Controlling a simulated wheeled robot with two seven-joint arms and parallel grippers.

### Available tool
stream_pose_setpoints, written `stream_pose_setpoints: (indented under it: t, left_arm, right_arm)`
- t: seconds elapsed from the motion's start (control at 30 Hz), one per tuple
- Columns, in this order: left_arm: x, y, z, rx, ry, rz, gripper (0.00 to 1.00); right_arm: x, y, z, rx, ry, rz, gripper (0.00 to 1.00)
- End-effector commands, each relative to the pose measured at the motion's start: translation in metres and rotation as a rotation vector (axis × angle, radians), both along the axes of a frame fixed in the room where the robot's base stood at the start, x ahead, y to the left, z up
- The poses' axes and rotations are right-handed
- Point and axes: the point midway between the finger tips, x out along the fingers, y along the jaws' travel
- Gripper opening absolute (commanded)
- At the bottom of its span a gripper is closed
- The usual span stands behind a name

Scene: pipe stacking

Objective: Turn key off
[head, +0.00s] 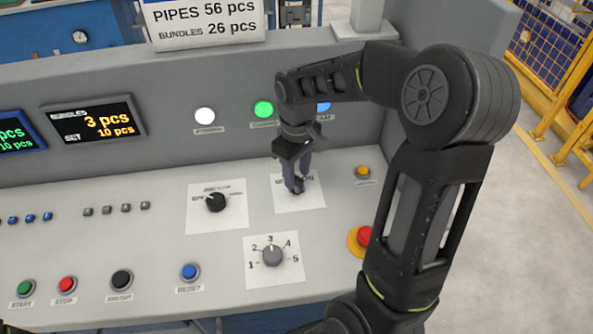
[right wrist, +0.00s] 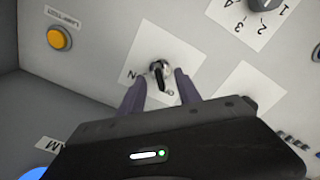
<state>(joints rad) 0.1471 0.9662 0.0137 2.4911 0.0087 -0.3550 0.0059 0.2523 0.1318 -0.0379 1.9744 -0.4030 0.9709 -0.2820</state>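The key switch (right wrist: 160,70) sits on a white label plate (right wrist: 155,50) on the sloped panel, in the right wrist view. It has a silver round base and a dark key part. My right gripper (right wrist: 158,85) reaches down over it, with one finger on each side and a gap visible between the fingers and the switch. In the head view my right gripper (head: 297,185) covers the switch, and its label (head: 310,203) is partly hidden. My left gripper is in neither view.
A black selector knob (head: 216,201) is left of the label. A grey numbered dial (head: 271,255) is nearer. A red button (head: 363,236) and a yellow button (head: 362,171) are to the right. Green, red, black and blue buttons line the front edge. The upright panel wall is behind.

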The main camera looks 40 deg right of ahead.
Motion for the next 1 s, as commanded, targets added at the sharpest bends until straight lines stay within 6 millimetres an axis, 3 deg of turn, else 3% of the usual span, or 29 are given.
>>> stream_pose_setpoints:
  t: [0.03, 0.33, 1.0]
  left_arm:
    - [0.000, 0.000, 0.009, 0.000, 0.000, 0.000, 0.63]
    - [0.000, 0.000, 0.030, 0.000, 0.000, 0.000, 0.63]
    - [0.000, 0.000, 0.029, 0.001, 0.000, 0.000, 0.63]
  right_arm:
    - [0.000, 0.000, 0.011, 0.000, 0.000, 0.000, 0.40]
    - [0.000, 0.000, 0.039, 0.000, -0.001, 0.000, 0.40]
    - [0.000, 0.000, 0.040, 0.000, 0.000, 0.000, 0.40]
